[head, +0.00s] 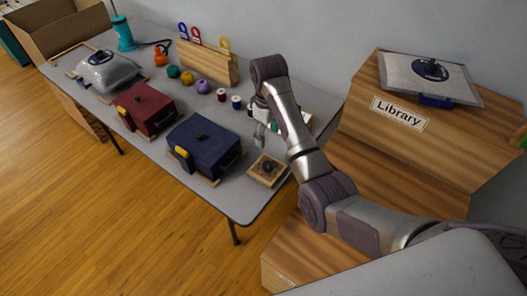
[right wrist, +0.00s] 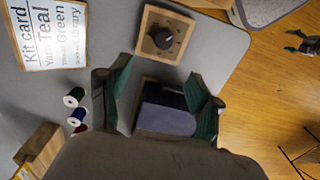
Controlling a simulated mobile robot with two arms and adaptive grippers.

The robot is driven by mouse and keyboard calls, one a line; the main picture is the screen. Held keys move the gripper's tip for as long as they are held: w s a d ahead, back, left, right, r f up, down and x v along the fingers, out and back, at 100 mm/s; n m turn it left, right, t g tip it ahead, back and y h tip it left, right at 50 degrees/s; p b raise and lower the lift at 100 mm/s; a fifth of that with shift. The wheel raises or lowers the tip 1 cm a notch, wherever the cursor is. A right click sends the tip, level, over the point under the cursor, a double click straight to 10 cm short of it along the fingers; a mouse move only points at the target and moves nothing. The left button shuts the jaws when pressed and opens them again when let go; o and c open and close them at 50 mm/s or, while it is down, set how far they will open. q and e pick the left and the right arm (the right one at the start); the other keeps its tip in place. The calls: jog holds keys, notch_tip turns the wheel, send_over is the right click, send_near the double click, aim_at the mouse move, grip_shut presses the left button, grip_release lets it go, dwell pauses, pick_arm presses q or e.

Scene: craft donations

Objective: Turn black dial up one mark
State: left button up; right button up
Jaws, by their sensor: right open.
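The black dial (head: 268,167) sits on a small square wooden base (head: 259,178) near the table's front right corner. My right gripper (head: 261,135) hangs over the table, a little behind the dial in the head view. In the wrist view its two dark green fingers (right wrist: 160,85) are spread apart with nothing held, and the dial is apart from them. My left gripper is not in view.
A navy box (head: 204,146) with a yellow latch stands left of the dial; a maroon box (head: 147,108) is farther left. Thread spools (head: 237,102) and a kit card (right wrist: 48,37) lie behind. A wooden Library crate (head: 440,122) stands at the right.

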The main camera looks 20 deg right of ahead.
send_over(268, 165)
notch_tip(268, 165, down, 5)
jog(key=shift+s+a+f, duration=0.1)
jog(key=shift+s+f, duration=0.05)
jog(key=shift+f, duration=0.05)
jog(key=f, duration=0.3)
jog(key=shift+w+f, duration=0.2)
jog(key=shift+f, duration=0.2)
notch_tip(268, 165, down, 3)
jog(key=shift+f, duration=0.45)
jog(key=c, duration=1.1)
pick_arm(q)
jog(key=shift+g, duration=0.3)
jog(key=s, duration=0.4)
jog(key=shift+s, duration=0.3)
pick_arm(e)
jog(key=shift+c, duration=0.2)
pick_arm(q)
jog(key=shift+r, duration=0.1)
